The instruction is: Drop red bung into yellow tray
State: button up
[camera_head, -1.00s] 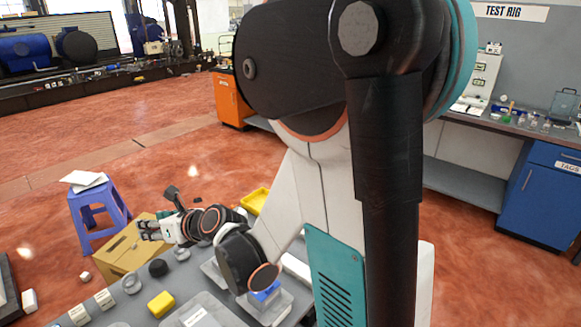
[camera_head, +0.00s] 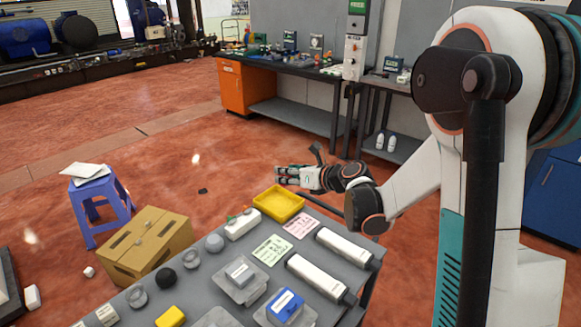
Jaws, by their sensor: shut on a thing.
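The yellow tray (camera_head: 297,214) is shallow, rectangular and looks empty. It sits at the far end of the grey table. My gripper (camera_head: 281,175) points left and shows just above the tray's far edge in the picture; its exact height over the tray is hard to tell. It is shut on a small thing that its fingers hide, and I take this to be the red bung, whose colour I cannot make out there. A small reddish spot (camera_head: 247,209) shows at the white block left of the tray, too small to identify.
The grey table (camera_head: 213,264) holds the white block (camera_head: 241,226), green and pink sheets, white cylinders, a black ball, and grey and blue boxes. A cardboard box (camera_head: 160,255) and a purple stool (camera_head: 98,205) stand to the left. Open floor lies beyond the tray.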

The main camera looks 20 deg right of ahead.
jog(key=w+d+f+n+g+y+b, duration=0.1)
jog(key=w+f+n+g+y, duration=0.1)
jog(key=w, duration=0.3)
jog(key=w+d+f+n+g+y, duration=0.1)
jog(key=w+f+n+y, duration=0.1)
jog(key=w, duration=0.4)
jog(key=f+b, duration=0.1)
jog(key=f, duration=0.1)
jog(key=f+b, duration=0.2)
jog(key=f, duration=0.1)
jog(key=shift+s+a+f, duration=0.25)
jog(key=shift+s+f, duration=0.05)
jog(key=o, duration=1)
jog(key=shift+d+r, duration=0.1)
jog(key=v, duration=1.1)
jog(key=shift+s+d+r, duration=0.2)
jog(key=shift+s+r, duration=0.05)
jog(key=shift+s, duration=0.05)
